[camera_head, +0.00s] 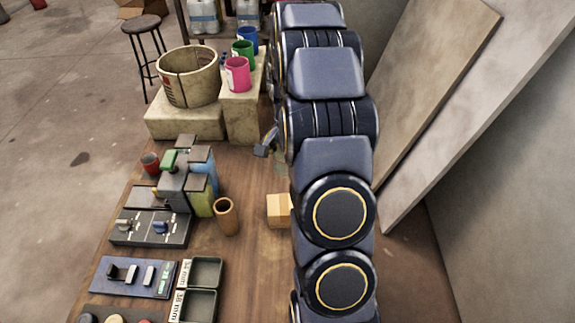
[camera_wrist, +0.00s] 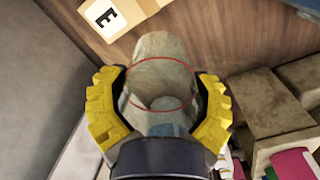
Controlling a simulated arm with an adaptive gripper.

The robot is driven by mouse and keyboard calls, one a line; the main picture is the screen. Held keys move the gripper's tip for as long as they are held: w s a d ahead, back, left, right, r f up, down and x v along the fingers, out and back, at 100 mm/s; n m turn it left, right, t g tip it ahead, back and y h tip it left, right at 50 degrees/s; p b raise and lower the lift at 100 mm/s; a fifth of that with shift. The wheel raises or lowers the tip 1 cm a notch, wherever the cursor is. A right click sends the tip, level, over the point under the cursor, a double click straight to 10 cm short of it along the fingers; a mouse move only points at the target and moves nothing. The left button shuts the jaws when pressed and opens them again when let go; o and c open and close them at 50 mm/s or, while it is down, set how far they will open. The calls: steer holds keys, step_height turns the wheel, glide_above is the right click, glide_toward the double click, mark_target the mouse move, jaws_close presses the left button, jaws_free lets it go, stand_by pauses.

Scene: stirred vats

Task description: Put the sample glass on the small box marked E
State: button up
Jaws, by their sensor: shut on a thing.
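The sample glass (camera_wrist: 160,75) is a clear, greyish see-through vessel with a thin red ring, in the middle of the wrist view. My gripper (camera_wrist: 163,92) is shut on it, with yellow ridged fingers on both sides. In the head view part of my gripper (camera_head: 265,144) shows beside my arm, and a pale bit of the glass (camera_head: 281,160) shows below it, mostly hidden. The small box marked E (camera_wrist: 106,17) is at the top left of the wrist view, its label showing, apart from the glass. A small cardboard box (camera_head: 278,210) in the head view is partly hidden by my arm.
A brown cup (camera_head: 227,216) stands left of the small box, near a machine with coloured blocks (camera_head: 185,180). A large vat (camera_head: 188,76) and pink, green and blue pots (camera_head: 237,74) stand on blocks behind. Leaning boards (camera_head: 435,90) are at right.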

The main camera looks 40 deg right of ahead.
steer(key=s+a+r+m, duration=0.1)
steer(key=s+a+r, duration=0.2)
steer(key=s+a, duration=0.35)
steer(key=s+a+r+m, duration=0.2)
steer(key=s+a+r, duration=0.2)
steer(key=s+a, duration=0.3)
glide_above(281, 203)
steer(key=f, duration=0.6)
steer(key=s+f, duration=0.1)
steer(key=f, duration=0.2)
steer(key=shift+a+f, duration=0.15)
steer(key=shift+a, duration=0.1)
steer(key=shift+w+d+f, duration=0.25)
steer(key=shift+w+f, duration=0.15)
steer(key=shift+f, duration=1.7)
steer(key=shift+f, duration=0.15)
steer(key=o, duration=1.1)
